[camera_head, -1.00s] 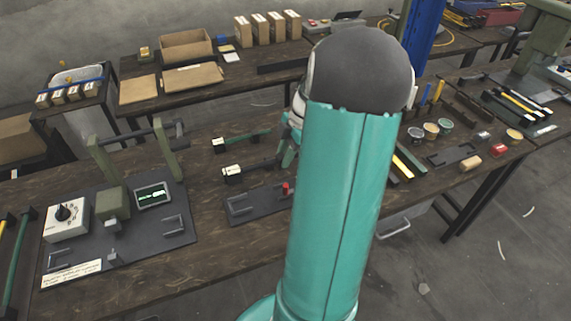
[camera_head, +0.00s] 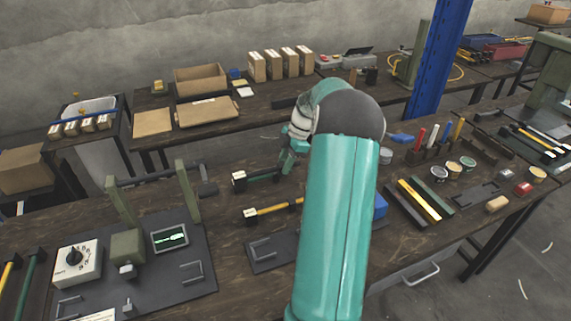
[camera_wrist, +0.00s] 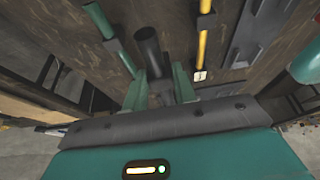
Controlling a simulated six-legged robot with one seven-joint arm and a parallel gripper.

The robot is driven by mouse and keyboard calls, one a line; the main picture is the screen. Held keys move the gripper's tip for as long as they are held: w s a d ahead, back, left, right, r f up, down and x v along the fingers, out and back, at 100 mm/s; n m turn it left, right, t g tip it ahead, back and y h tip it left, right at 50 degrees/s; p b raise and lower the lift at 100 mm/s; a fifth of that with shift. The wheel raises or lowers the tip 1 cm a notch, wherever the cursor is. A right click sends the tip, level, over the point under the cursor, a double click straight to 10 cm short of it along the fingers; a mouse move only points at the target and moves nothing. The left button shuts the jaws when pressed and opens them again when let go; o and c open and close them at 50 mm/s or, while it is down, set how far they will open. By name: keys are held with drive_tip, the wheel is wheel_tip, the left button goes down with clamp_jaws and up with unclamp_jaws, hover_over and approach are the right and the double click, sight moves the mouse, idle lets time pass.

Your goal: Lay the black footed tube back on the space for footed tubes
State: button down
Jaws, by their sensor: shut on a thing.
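My gripper (camera_wrist: 160,88) is shut on the black footed tube (camera_wrist: 149,45), seen nearly end-on in the wrist view between the green fingers. In the head view my gripper (camera_head: 289,160) is beyond my arm, and I cannot make out the black tube there. A green footed tube (camera_head: 264,177) lies on the bench by my gripper, with a white tag at its left end. It also shows left of the black tube in the wrist view (camera_wrist: 104,22). A yellow footed tube (camera_head: 279,208) lies nearer, also white-tagged, and shows to the right in the wrist view (camera_wrist: 204,42).
A dark plate with brackets (camera_head: 262,254) lies in front of the yellow tube. A press fixture with green posts (camera_head: 188,190) stands left. Black, yellow and green bars (camera_head: 419,199) and several tins (camera_head: 453,167) lie right of my arm.

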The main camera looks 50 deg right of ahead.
drive_tip(key=shift+s+d, duration=0.1)
drive_tip(key=shift+s, duration=0.2)
drive_tip(key=shift+w+f, duration=0.2)
drive_tip(key=shift+s+f, duration=0.2)
drive_tip(key=shift+f, duration=0.35)
drive_tip(key=shift+w+f, duration=0.1)
drive_tip(key=shift+f, duration=3.05)
drive_tip(key=shift+f, duration=0.6)
drive_tip(key=c, duration=1.1)
unclamp_jaws()
drive_tip(key=shift+o, duration=0.2)
